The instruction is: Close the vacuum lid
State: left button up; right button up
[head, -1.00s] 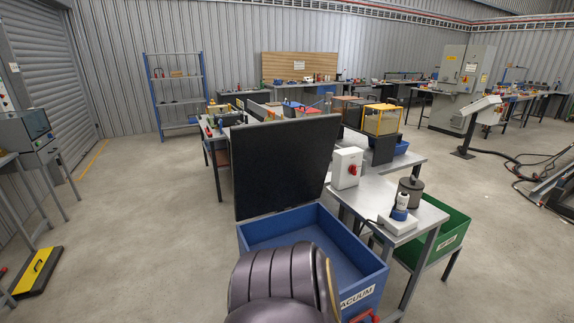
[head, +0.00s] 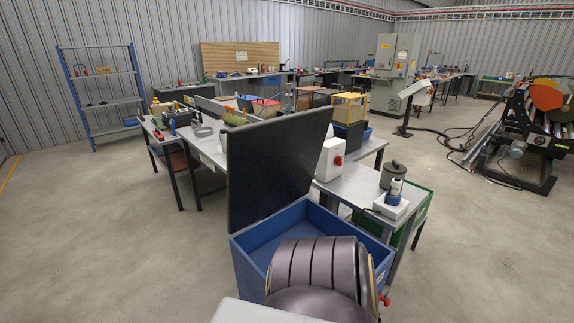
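The vacuum is a blue open-topped box (head: 259,230) in the lower middle of the head view. Its black lid (head: 272,165) stands up, open, along the box's left and back side. A dark ribbed part of my own arm covers the front of the box and much of its opening. A small red piece shows at the box's front right corner. Neither of my grippers can be made out in the head view, so I cannot see where they are relative to the lid.
A metal table (head: 350,190) right of the box holds a white switch box (head: 329,160) with a red knob. A green crate (head: 421,217) sits under it. A longer workbench stands behind the lid. Open concrete floor lies left and right.

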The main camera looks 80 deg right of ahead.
aim_at(271, 163)
jog(key=i+z, duration=0.4)
jog(key=i+j+z, duration=0.2)
jog(key=z, duration=0.2)
jog(key=i+z, duration=0.25)
jog(key=z, duration=0.25)
jog(key=i+z, duration=0.3)
jog(key=z, duration=0.15)
jog(key=i+j+z, duration=0.1)
jog(key=i+z, duration=0.15)
jog(key=z, duration=0.25)
jog(key=i+j+z, duration=0.2)
jog(key=z, duration=0.3)
jog(key=i+j+z, duration=0.2)
jog(key=j+z, duration=0.25)
jog(key=i+j+z, duration=0.1)
jog(key=j+z, duration=0.15)
jog(key=z, duration=0.25)
jog(key=j+z, duration=0.5)
jog(key=i+l, duration=0.1)
